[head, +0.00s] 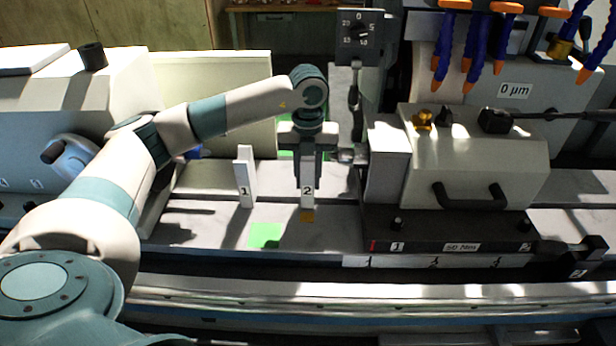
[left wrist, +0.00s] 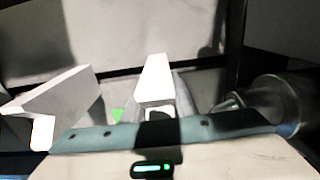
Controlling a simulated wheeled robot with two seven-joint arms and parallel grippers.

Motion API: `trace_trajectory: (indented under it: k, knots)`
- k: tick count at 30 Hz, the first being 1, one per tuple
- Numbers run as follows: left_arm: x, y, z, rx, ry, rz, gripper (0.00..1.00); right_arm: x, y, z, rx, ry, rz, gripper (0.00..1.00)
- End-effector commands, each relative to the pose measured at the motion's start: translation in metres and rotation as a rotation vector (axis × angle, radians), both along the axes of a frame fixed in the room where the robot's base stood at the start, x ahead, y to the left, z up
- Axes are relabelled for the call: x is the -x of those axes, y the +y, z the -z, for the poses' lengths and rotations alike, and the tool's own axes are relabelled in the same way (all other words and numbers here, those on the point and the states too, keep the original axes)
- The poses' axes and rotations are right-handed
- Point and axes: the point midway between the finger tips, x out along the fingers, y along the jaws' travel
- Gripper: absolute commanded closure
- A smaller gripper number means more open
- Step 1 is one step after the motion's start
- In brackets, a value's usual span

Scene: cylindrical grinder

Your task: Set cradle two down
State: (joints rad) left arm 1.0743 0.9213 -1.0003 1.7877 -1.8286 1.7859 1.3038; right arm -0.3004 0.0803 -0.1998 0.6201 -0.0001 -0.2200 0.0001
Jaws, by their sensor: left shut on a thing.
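Cradle two (head: 307,194), a white upright block marked 2, is held in my left gripper (head: 307,180), which points down with its fingers shut on it. Its foot is just at an orange patch (head: 307,216) on the machine table; I cannot tell whether it touches. Cradle one (head: 245,178), marked 1, stands upright to the left, apart from it. In the left wrist view cradle two (left wrist: 155,82) shows in the middle and cradle one (left wrist: 55,105) at the left. A green patch (head: 265,235) lies in front, between the cradles. My right gripper is not in view.
The tailstock block (head: 390,165) stands close on the right, its metal tip (head: 347,155) near my gripper. A dial box (head: 357,37) hangs above on a post. A grey housing (head: 60,110) is at left. The table front is clear.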

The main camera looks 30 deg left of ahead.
Motion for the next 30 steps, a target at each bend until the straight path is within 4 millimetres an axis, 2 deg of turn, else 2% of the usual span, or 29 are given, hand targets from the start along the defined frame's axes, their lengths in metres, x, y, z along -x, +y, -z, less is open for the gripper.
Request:
trace_trajectory:
  k: [8, 9, 10, 20, 27, 30]
  knots:
    - [0.000, 0.000, 0.007, 0.000, -0.001, 0.000, 1.00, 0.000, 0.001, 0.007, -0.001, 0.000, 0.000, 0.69]
    - [0.000, 0.000, 0.007, 0.000, 0.000, 0.000, 0.70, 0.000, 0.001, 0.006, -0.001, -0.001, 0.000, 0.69]
    - [0.000, 0.000, 0.007, 0.000, 0.000, 0.000, 0.67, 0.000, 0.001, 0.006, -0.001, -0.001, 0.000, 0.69]
    - [0.000, 0.000, 0.006, 0.000, 0.000, 0.000, 0.67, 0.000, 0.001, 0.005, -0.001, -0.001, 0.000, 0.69]
    - [0.000, 0.000, -0.006, 0.000, 0.000, 0.000, 0.67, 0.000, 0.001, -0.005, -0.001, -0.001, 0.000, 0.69]
    - [-0.001, 0.000, -0.013, 0.000, -0.002, 0.000, 0.67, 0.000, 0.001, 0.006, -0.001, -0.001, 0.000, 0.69]
